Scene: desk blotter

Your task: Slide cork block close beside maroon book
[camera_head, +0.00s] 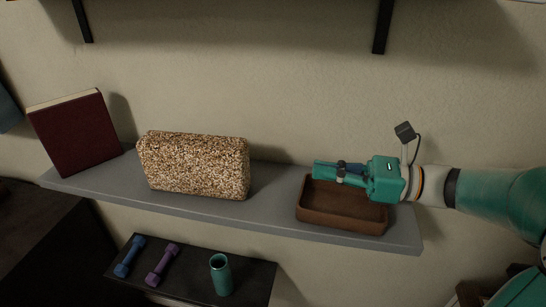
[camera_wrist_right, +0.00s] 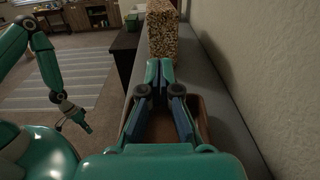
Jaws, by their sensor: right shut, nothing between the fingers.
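The speckled cork block (camera_head: 194,166) stands on the grey shelf, left of its middle, in the head view. The maroon book (camera_head: 76,134) stands slightly tilted at the shelf's left end, with a gap between it and the block. My right gripper (camera_head: 316,172) is shut and empty above the brown tray, pointing left toward the block and apart from it. In the right wrist view the block (camera_wrist_right: 163,32) is beyond my right fingertips (camera_wrist_right: 160,66). My left gripper (camera_wrist_right: 82,120) hangs away from the shelf there; its fingers are too small to judge.
A brown tray (camera_head: 342,222) sits on the right of the grey shelf (camera_head: 270,208). A lower dark shelf holds a blue dumbbell (camera_head: 129,257), a purple dumbbell (camera_head: 162,266) and a teal cup (camera_head: 221,275). The wall runs close behind the shelf.

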